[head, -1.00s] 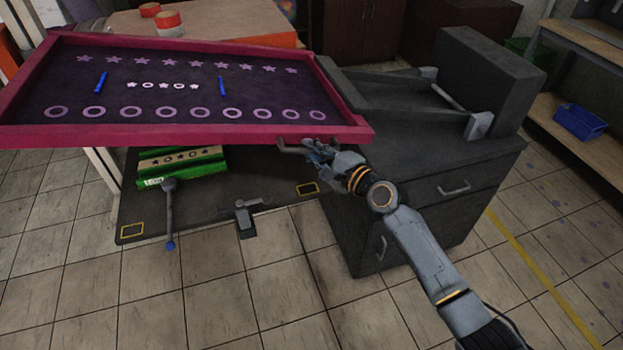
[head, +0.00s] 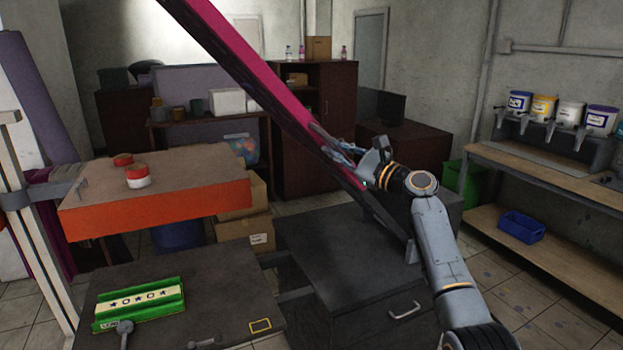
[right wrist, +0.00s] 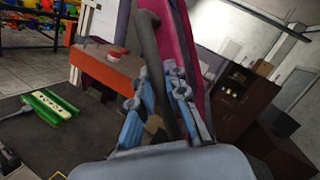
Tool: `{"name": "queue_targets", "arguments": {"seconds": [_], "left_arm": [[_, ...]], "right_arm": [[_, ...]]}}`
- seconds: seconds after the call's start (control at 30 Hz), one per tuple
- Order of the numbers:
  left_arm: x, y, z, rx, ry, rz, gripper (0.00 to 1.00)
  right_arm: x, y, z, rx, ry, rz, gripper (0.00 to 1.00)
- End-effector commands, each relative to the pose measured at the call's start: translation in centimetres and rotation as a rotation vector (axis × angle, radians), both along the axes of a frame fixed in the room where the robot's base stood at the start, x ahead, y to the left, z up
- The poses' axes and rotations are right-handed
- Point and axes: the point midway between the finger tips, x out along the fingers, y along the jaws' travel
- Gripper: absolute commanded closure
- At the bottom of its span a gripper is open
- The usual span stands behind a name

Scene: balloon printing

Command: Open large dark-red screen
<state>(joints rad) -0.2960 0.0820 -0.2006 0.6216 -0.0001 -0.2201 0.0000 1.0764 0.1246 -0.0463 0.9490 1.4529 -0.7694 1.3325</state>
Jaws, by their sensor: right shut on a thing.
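The large dark-red screen (head: 262,80) is tilted steeply up and seen nearly edge-on in the head view. It runs from the top left down to the dark cabinet. My right gripper (head: 335,150) is at the screen's frame, shut on its handle. In the right wrist view the grey handle (right wrist: 150,50) passes between the fingers of my right gripper (right wrist: 158,98), with the dark-red frame (right wrist: 182,40) just behind. The screen's printed face is hidden. My left gripper is not in view.
A green block with a star pattern (head: 138,304) lies on the dark table (head: 240,295). An orange-edged platform (head: 150,218) holds red-and-white rolls (head: 137,176). The dark cabinet (head: 345,265) stands below the screen. A shelf with paint buckets (head: 545,105) is at the right.

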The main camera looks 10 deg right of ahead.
Motion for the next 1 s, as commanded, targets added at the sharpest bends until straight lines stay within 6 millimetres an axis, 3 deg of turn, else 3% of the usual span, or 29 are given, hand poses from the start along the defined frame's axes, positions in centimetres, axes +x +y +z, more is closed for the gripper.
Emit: {"name": "queue_targets", "arguments": {"seconds": [0.1,0.3,0.8,0.83,0.9,0.93,1.0], "left_arm": [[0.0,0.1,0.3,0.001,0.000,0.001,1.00],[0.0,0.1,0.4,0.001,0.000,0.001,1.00],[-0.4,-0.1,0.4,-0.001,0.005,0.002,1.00],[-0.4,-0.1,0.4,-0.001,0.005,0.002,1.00],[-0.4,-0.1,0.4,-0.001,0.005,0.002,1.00],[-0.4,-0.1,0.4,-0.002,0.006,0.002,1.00],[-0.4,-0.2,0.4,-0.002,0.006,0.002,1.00]], "right_arm": [[0.6,-1.8,1.6,0.032,0.013,0.000,1.00],[1.2,-3.6,2.8,0.064,0.026,0.000,1.00],[1.4,-4.1,3.0,0.071,0.032,-0.002,1.00],[1.4,-4.1,2.9,0.071,0.032,-0.002,0.83],[1.4,-4.1,3.0,0.070,0.031,-0.002,0.68],[1.4,-4.1,3.0,0.071,0.030,-0.002,0.63],[1.4,-4.1,3.0,0.071,0.030,-0.002,0.63]]}}
